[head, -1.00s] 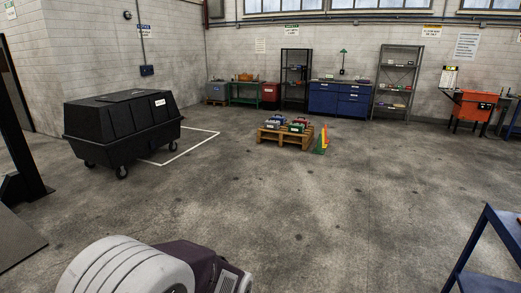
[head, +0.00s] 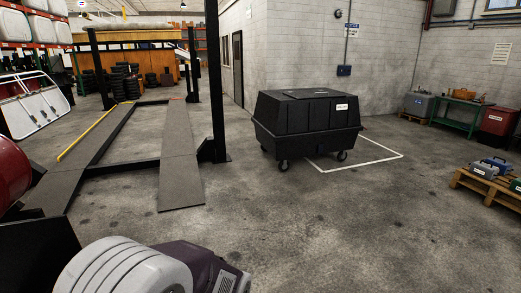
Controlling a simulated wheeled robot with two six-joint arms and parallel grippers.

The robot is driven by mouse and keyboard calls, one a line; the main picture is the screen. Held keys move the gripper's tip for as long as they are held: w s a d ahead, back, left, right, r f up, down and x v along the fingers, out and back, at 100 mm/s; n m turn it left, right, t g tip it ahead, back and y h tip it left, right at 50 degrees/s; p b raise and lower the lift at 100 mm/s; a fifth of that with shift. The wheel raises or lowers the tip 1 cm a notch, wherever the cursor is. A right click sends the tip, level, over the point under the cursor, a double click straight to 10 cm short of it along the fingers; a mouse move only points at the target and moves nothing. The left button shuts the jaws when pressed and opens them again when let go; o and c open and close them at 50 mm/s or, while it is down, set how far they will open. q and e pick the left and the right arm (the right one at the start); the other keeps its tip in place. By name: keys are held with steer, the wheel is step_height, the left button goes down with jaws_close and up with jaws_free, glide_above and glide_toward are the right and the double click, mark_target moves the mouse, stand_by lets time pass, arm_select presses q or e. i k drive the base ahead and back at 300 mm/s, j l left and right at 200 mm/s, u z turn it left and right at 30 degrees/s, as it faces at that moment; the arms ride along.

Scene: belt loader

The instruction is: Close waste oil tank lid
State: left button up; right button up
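No tank in view can be surely read as the waste oil tank. A black wheeled container (head: 308,122) stands on the floor right of centre. It has a small white label that is too small to read, and its top looks shut. A small grey tank-like box (head: 418,104) stands against the back wall at the right, its label also unreadable. No raised lid is clear to see. Neither of my grippers is in view; only a white and dark part of my own body shows at the bottom.
A vehicle lift with grey ramps (head: 182,170) and a black post (head: 213,80) fills the left. A red drum (head: 10,175) is close at the left edge. A wooden pallet (head: 488,187) with toolboxes is at the right. The floor in the middle foreground is clear.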

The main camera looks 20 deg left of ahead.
mark_target(34, 253)
steer(key=i+j+u, duration=0.25)
steer(key=i+u, duration=1.1)
steer(key=i+l+u, duration=0.25)
steer(key=i+u, duration=0.2)
steer(key=i+j+u, duration=0.1)
steer(key=u, duration=0.35)
steer(key=i+u, duration=0.25)
steer(key=u, duration=0.25)
steer(key=i+l+u, duration=0.1)
steer(key=u, duration=0.35)
steer(key=i+l+u, duration=0.2)
steer(key=u, duration=0.25)
steer(key=i+l+u, duration=0.2)
steer(key=u, duration=0.25)
steer(key=i+l+u, duration=0.15)
steer(key=u, duration=0.35)
steer(key=i+l+u, duration=0.1)
steer(key=l+u, duration=0.15)
